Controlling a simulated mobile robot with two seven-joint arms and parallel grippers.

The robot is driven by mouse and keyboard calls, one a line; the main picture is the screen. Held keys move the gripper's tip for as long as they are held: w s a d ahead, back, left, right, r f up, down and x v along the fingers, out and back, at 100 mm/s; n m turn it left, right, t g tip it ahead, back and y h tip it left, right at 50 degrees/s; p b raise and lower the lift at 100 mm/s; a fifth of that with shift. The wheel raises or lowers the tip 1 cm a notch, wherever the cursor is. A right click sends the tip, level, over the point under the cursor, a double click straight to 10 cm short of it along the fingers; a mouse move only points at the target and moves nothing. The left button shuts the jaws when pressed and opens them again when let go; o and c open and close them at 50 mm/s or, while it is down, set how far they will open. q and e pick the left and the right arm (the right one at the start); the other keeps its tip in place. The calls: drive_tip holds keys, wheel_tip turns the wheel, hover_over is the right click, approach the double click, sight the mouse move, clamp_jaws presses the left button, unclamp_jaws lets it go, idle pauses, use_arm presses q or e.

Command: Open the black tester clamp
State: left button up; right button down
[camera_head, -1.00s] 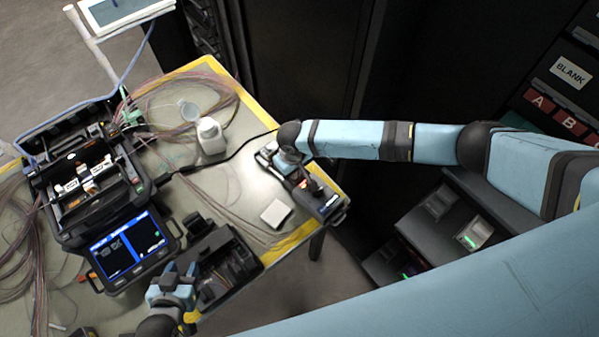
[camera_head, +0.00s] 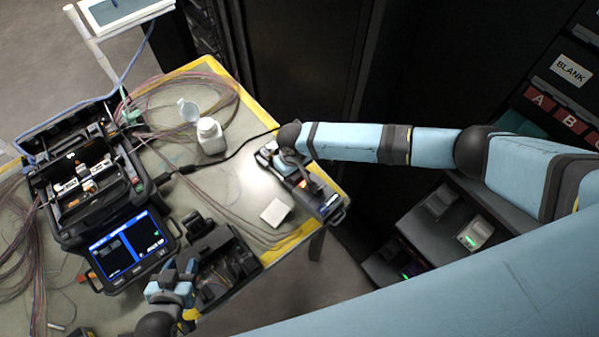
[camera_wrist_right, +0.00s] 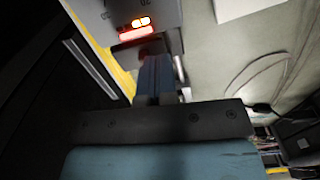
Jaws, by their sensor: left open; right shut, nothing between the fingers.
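The tester (camera_head: 318,196) is a dark grey and black unit at the table's right corner, with a small orange light on top. In the right wrist view, its grey face shows glowing red and orange lights (camera_wrist_right: 138,30). My right gripper (camera_head: 290,162) is over its rear part, fingers pointing at it. In the right wrist view, the fingers (camera_wrist_right: 155,72) are together with nothing between them, close to the tester. I cannot make out the black clamp separately; the gripper and wrist cover that area. My left gripper (camera_head: 180,277) is open and empty beside the black device (camera_head: 228,262).
The fusion splicer (camera_head: 90,190) with its lit screen (camera_head: 127,245) stands at the left. A white bottle (camera_head: 210,136) and a white square pad (camera_head: 275,212) are on the table. Loose fibres and a black cable cross it. The yellow table edge (camera_head: 300,236) lies near the tester.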

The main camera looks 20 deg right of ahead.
drive_tip(key=shift+s+f, duration=0.2)
drive_tip(key=shift+f, duration=0.1)
use_arm(q)
drive_tip(key=shift+s+f, duration=0.25)
drive_tip(key=shift+s, duration=0.15)
drive_tip(key=shift+r, duration=0.3)
use_arm(e)
drive_tip(key=shift+d+f, duration=0.1)
drive_tip(key=shift+d, duration=0.15)
use_arm(q)
drive_tip(key=shift+w, duration=0.15)
use_arm(e)
drive_tip(key=shift+w+d+r+p, duration=0.2)
drive_tip(key=shift+d+r+p, duration=0.1)
drive_tip(key=shift+p, duration=0.2)
drive_tip(key=shift+w+d+r, duration=0.15)
drive_tip(key=shift+r, duration=0.2)
use_arm(q)
drive_tip(key=shift+r, duration=0.35)
use_arm(e)
drive_tip(key=shift+w+r, duration=0.1)
drive_tip(key=shift+r, duration=0.15)
